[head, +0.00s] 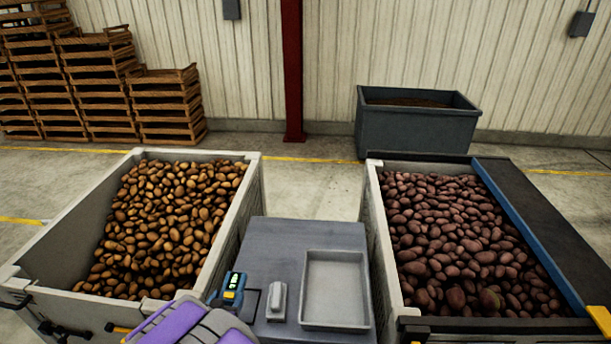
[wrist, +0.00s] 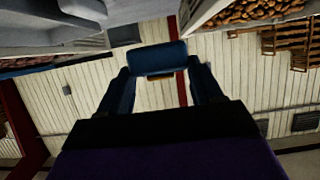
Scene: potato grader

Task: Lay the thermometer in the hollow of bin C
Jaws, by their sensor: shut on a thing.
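The thermometer (head: 233,285), blue and yellow with a small lit green display, is in my gripper (head: 231,298) at the left edge of the grey table. In the wrist view my gripper (wrist: 158,72) has its two dark fingers shut on the blue thermometer body (wrist: 157,57). A bin of brown potatoes (head: 250,190) stands left of it, and a bin of reddish potatoes (head: 375,225) stands to the right. No letter shows on any bin, so I cannot tell which is bin C. No clear hollow shows in either heap.
The grey table (head: 277,240) between the bins bears a shallow grey tray (head: 335,285) and a small light grey object (head: 277,300). A dark board (head: 535,215) lies along the right bin. A dark grey container (head: 415,130) and crate stacks (head: 90,85) stand behind.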

